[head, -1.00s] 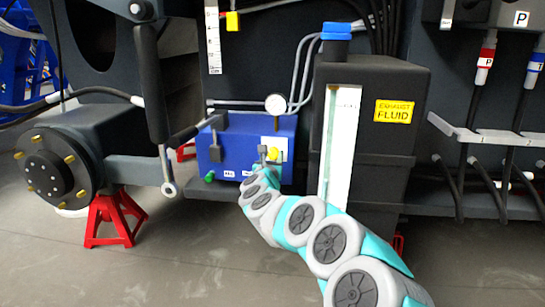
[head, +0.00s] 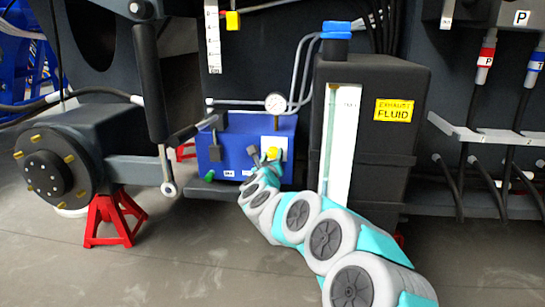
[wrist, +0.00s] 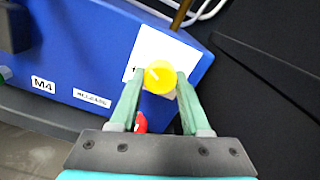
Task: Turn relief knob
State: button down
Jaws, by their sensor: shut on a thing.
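The yellow relief knob (wrist: 159,77) sits on a white plate (wrist: 150,48) on the blue block (wrist: 85,50). It has a pale pointer line on its face. My gripper (wrist: 158,80) is shut on the knob, one green finger on each side of it. In the head view the yellow knob (head: 273,154) shows at the right of the blue block (head: 225,150), with my gripper (head: 263,157) at it. My gripper and arm hide part of the block's lower right front.
A round gauge (head: 275,102) stands on top of the block. A green knob (head: 209,176) is at its lower left. A red part (wrist: 140,122) shows below the yellow knob. The black fluid tank (head: 370,140) stands close on the right. A red stand (head: 115,215) is on the left.

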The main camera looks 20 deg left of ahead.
jog(key=n+p, duration=0.1)
jog(key=n, duration=0.5)
jog(key=shift+r+n+p, duration=0.15)
jog(key=shift+n+p, duration=0.15)
jog(key=shift+p, duration=0.05)
jog(key=n+p, duration=0.3)
jog(key=n, duration=0.3)
jog(key=shift+p, duration=0.3)
jog(key=n+p, duration=0.4)
jog(key=n, duration=0.2)
jog(key=shift+r+n+p, duration=0.15)
jog(key=shift+n+p, duration=0.15)
jog(key=shift+p, duration=0.1)
jog(key=n+p, duration=0.4)
jog(key=n, duration=0.1)
jog(key=shift+n, duration=0.3)
jog(key=shift+f+n+p, duration=0.2)
jog(key=shift+n+p, duration=0.35)
jog(key=shift+n, duration=0.15)
jog(key=shift+c, duration=1.9)
grip_release()
